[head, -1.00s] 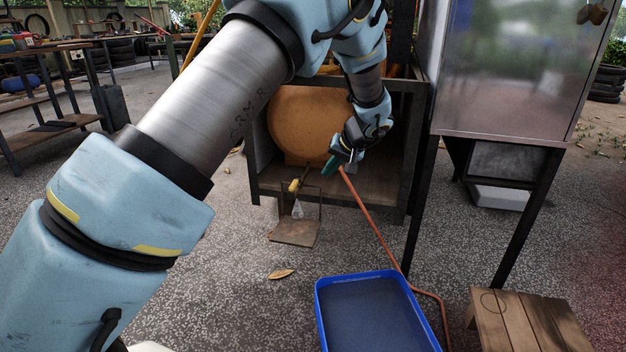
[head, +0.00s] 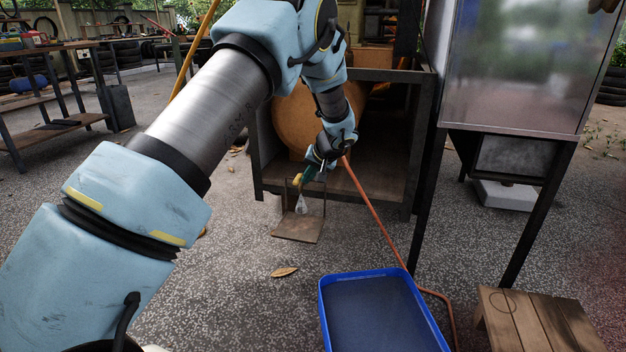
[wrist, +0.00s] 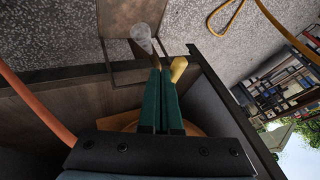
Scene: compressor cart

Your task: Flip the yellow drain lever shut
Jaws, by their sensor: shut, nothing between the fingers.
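The yellow drain lever (head: 297,180) shows at the front edge of the cart, below the orange tank (head: 296,128). In the wrist view the yellow lever (wrist: 178,68) lies just to the right of the green fingertips. My gripper (head: 309,176) is beside the lever on its right in the head view. In the wrist view my gripper (wrist: 161,72) has its two green fingers together with nothing held. I cannot tell whether finger and lever touch. A clear bottle (head: 301,204) hangs or stands below the lever; it also shows in the wrist view (wrist: 141,36).
The dark cart frame (head: 368,190) surrounds the tank. An orange hose (head: 375,216) runs down past a blue tray (head: 385,312) on the floor. A small platform (head: 298,227) sits under the lever. A metal cabinet (head: 515,70) stands at right, a wooden stool (head: 535,322) in front.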

